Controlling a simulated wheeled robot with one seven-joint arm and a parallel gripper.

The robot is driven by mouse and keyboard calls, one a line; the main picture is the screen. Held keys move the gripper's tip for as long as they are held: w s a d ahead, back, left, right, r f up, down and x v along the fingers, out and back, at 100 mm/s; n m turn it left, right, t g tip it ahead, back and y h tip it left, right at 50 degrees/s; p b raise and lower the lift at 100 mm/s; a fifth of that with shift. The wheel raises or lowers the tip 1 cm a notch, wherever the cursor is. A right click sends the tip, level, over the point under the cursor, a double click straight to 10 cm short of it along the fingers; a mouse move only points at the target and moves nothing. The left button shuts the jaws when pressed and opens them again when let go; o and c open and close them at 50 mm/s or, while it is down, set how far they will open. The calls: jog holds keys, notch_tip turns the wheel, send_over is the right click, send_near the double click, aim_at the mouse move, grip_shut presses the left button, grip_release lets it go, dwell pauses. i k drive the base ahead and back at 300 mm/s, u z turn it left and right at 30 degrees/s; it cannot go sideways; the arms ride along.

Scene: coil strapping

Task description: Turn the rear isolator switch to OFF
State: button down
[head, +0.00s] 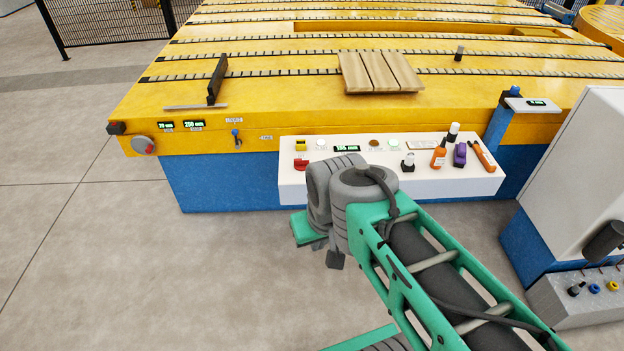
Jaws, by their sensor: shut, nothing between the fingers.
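I cannot tell for certain which control is the rear isolator switch, and no OFF mark is readable. A yellow control (300,146) and a red control (300,164) sit one behind the other at the left end of the white control panel (345,185). My gripper (335,260) is partly hidden by my wrist, shut and empty. It points down in front of the panel, apart from those controls.
Bottles, an orange-handled tool and a purple item (460,154) stand on the panel's right side. Wooden boards (380,72) and a black bar (217,80) lie on the yellow table (270,100). A white cabinet (575,170) stands right. The floor at left is clear.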

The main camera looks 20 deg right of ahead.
aim_at(300, 165)
jog(key=z, duration=0.55)
jog(key=i, duration=1.3)
jog(key=u, duration=0.55)
jog(key=k, duration=0.65)
jog(key=u, duration=0.65)
jog(key=i, duration=1)
jog(key=u, duration=0.9)
